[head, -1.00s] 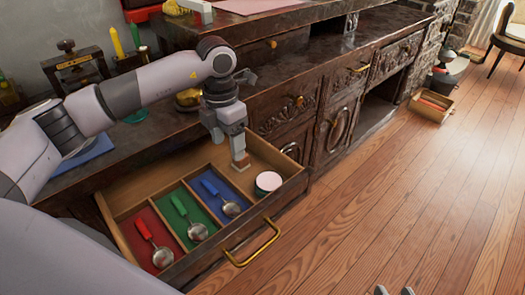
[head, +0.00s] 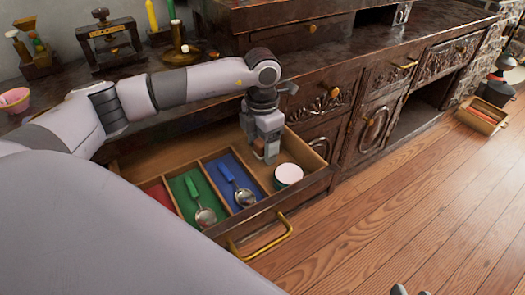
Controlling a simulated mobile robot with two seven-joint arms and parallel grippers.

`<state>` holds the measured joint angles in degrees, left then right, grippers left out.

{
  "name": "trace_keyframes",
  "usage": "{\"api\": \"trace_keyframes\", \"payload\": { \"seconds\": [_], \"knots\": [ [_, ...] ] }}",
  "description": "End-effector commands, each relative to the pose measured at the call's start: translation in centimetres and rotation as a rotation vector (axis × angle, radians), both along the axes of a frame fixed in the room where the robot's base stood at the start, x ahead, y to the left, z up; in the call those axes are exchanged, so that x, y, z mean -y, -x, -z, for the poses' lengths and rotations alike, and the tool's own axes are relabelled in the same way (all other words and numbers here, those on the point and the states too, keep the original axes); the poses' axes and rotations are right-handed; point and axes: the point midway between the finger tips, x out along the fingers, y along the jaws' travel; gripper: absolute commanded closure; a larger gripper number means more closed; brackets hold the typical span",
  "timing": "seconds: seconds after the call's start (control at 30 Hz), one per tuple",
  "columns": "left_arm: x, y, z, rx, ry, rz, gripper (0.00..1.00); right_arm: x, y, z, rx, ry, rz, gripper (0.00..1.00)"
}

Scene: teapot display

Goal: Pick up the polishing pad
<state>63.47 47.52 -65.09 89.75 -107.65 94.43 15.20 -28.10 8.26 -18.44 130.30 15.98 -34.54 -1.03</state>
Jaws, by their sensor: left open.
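A round, short piece with a pale top and a green side (head: 288,174), which I take for the polishing pad, lies in the right compartment of the open wooden drawer (head: 322,186). My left gripper (head: 268,158) points down over that compartment, just behind and left of the pad. It is open and looks apart from the pad; its fingertips are small and partly merge with the drawer behind. Only the tips of my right gripper (head: 411,291) show at the bottom edge, spread apart with nothing between them.
The drawer has a blue compartment (head: 225,188) and a green one with a spoon each; a red one is mostly hidden by my arm. A brass handle (head: 262,238) sticks out in front. A press (head: 108,42) and a pink cup (head: 14,99) stand on the counter.

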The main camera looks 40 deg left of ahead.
Motion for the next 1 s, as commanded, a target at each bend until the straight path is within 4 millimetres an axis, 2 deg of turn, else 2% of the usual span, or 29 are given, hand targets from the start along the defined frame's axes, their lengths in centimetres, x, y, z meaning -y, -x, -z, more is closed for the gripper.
{"api": "trace_keyframes", "payload": {
  "seconds": [0.17,0.2,0.37,0.4,0.77,1.0],
  "knots": [
    [0.0,0.0,0.1,0.001,0.0,0.0,0.32,-0.1,0.0,-0.1,0.0,-0.004,-0.001,0.54],
    [0.0,0.0,0.1,0.001,0.0,0.0,0.35,-0.1,0.0,-0.1,0.0,-0.003,-0.001,0.54],
    [0.0,0.0,0.1,0.001,0.0,0.0,0.87,0.0,0.0,-0.1,0.0,-0.003,-0.001,0.54],
    [0.0,0.0,0.1,0.001,0.0,0.0,0.89,0.0,0.0,-0.1,0.0,-0.003,-0.001,0.54],
    [0.0,-0.1,-0.4,0.002,0.001,0.0,0.89,0.0,0.0,-0.2,0.001,0.001,0.001,0.54],
    [0.0,-0.1,-3.3,0.003,0.001,0.001,0.89,0.5,-0.1,-1.0,0.013,0.035,0.011,0.54]
  ]
}}
